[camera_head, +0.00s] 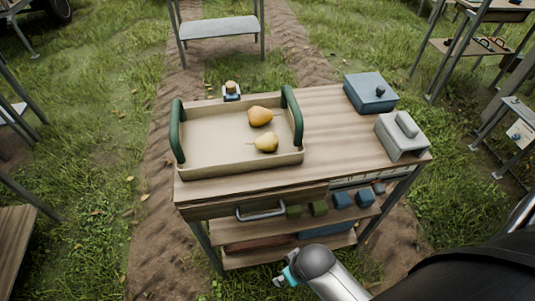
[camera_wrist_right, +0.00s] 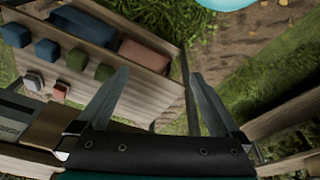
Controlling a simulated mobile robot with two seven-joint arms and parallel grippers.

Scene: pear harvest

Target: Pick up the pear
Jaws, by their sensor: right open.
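Two pears lie in a beige tray (camera_head: 205,160) with green handles on the wooden table. The orange-yellow pear (camera_head: 260,116) lies toward the back of the tray, right of its middle. The paler yellow pear (camera_head: 266,142) lies just in front of it, near the tray's front wall. My right gripper (camera_wrist_right: 160,73) is open, with nothing between its fingers in the right wrist view. No pear shows in that view. In the head view my right arm comes in from the lower right, in front of the table and well away from the pears; its jaws cannot be made out there. My left gripper is not in view.
A blue box (camera_head: 370,93) and a grey container (camera_head: 401,137) stand right of the tray. A small item (camera_head: 231,91) stands behind it. Shelves below hold several small blocks, including a blue one (camera_head: 342,200). The tabletop between tray and boxes is clear.

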